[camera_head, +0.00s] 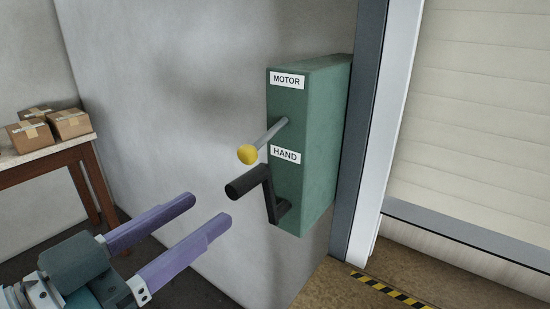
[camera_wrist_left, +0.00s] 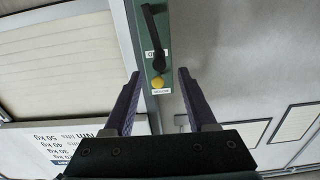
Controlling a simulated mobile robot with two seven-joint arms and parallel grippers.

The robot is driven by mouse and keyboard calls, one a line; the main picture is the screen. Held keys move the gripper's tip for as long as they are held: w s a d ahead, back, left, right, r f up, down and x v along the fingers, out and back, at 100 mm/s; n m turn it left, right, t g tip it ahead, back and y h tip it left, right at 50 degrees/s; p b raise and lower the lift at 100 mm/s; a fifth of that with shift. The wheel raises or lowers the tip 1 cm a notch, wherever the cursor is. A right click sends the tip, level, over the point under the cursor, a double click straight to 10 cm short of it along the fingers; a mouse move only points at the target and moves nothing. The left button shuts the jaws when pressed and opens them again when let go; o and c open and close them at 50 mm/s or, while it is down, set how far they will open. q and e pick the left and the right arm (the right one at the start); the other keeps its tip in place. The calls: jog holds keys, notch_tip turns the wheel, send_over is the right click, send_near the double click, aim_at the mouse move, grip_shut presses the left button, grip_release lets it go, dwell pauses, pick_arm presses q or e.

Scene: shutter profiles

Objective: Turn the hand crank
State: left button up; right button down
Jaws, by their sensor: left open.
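A green box (camera_head: 318,130) with MOTOR and HAND labels is fixed to the wall beside the shutter frame. A grey lever with a yellow knob (camera_head: 247,154) sticks out between the labels; the knob also shows in the left wrist view (camera_wrist_left: 158,83). Below the HAND label is the black hand crank (camera_head: 268,194), its grip pointing left; it also shows in the left wrist view (camera_wrist_left: 154,30). My left gripper (camera_head: 207,212) is open and empty, its purple fingers apart, left of and slightly below the crank grip, not touching it. My right gripper is not in view.
A rolling shutter (camera_head: 480,110) with a grey frame stands right of the box. Yellow-black striped tape (camera_head: 390,288) lies on the floor below it. A table (camera_head: 60,158) with several cardboard boxes (camera_head: 70,123) stands at the left. Free room lies before the wall.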

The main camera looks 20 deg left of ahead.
aim_at(263, 172)
pick_arm(q)
jog(key=x, duration=0.9)
jog(key=shift+w+d+p, duration=0.2)
jog(key=shift+w+p, duration=0.1)
jog(key=shift+c, duration=0.3)
grip_shut()
dwell(0.7)
